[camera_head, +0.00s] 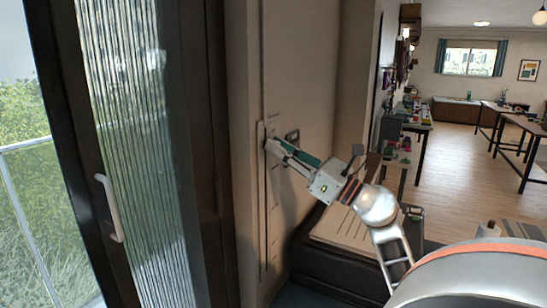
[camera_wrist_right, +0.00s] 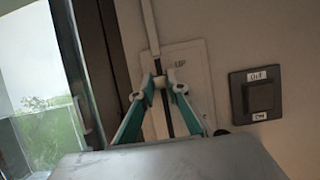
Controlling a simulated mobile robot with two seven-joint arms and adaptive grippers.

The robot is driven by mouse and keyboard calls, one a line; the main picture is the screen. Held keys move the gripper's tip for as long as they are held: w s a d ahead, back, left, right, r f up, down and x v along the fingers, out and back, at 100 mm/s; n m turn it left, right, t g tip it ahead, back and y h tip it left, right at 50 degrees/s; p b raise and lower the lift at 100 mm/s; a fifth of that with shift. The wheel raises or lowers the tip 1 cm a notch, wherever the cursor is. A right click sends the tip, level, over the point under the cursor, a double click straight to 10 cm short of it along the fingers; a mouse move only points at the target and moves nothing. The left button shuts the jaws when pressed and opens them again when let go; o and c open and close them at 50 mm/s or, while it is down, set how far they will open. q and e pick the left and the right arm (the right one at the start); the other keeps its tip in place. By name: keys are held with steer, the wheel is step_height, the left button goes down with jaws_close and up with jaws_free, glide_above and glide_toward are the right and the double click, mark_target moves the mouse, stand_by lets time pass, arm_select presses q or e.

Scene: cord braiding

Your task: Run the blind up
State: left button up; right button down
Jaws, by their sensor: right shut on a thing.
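A thin blind cord (camera_head: 263,70) runs down the beige wall beside the dark door frame. It passes a pale wall plate (camera_head: 262,170), which is marked "UP" in the right wrist view (camera_wrist_right: 190,58). My right gripper (camera_head: 269,146) is at the plate, shut on the cord. In the right wrist view its fingertips (camera_wrist_right: 170,86) close around the cord (camera_wrist_right: 150,28) just in front of the plate. The fingers hide part of the cord and plate. The blind itself cannot be clearly made out. My left gripper is not in view.
A dark switch marked "Off" and "On" (camera_wrist_right: 257,95) is on the wall right of the plate. A dark-framed ribbed-glass door (camera_head: 130,150) with a white handle (camera_head: 109,207) stands left. A dark low unit with a pale top (camera_head: 345,232) is below my right arm.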

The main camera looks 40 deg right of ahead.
step_height(320, 180, up, 2)
steer(key=shift+a+p, duration=0.1)
steer(key=shift+p, duration=0.3)
steer(key=shift+s+d+r+p, duration=0.1)
steer(key=shift+d+r+p, duration=0.15)
steer(key=shift+r+p, duration=0.2)
steer(key=shift+r, duration=0.1)
steer(key=c, duration=2)
jaws_free()
steer(key=shift+a, duration=0.1)
steer(key=shift+o, duration=0.2)
steer(key=shift+s+f, duration=0.25)
steer(key=shift+f, duration=0.15)
steer(key=v, duration=1.1)
steer(key=shift+s, duration=0.15)
